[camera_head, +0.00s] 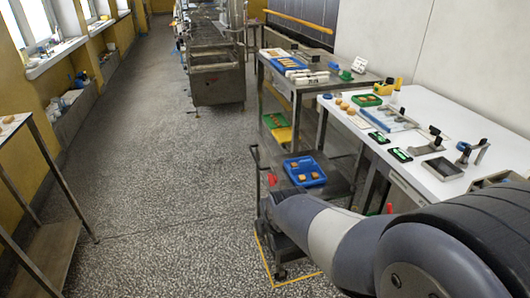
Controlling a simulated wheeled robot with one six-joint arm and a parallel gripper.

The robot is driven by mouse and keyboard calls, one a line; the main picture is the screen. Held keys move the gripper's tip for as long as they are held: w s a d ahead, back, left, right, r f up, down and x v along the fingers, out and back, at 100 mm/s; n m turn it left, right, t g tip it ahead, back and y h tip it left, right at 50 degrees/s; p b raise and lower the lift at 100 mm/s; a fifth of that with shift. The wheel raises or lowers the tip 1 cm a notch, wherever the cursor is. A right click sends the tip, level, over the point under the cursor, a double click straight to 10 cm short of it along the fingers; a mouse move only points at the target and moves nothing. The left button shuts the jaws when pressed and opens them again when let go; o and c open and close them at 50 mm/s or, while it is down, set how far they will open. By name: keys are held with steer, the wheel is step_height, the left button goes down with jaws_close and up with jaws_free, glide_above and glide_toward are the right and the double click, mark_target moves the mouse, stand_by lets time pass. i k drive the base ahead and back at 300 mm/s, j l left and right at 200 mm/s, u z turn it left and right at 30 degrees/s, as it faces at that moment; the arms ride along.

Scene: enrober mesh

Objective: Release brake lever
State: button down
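A low dark trolley (338,186) stands beside the tables, with a blue tray (289,176) on it. A small red part (271,180) shows at the trolley's left side, near its upright handle; I cannot tell for sure whether it is the brake lever. My arm reaches in from the lower right and covers much of the trolley's near side. The arm's far end is close to the trolley's left edge, below the red part. My gripper's fingers are hidden, so contact with anything cannot be seen.
A white table (455,119) with tools and small trays stands at right, and a metal table (343,82) behind it. A yellow line (297,279) marks the floor around the trolley. A metal rack (40,240) stands at left. The speckled floor (165,190) between is clear.

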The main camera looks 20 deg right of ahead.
mark_target(273, 180)
steer(key=i+l, duration=0.3)
steer(key=i, duration=0.15)
steer(key=i+l, duration=0.3)
steer(key=i, duration=0.15)
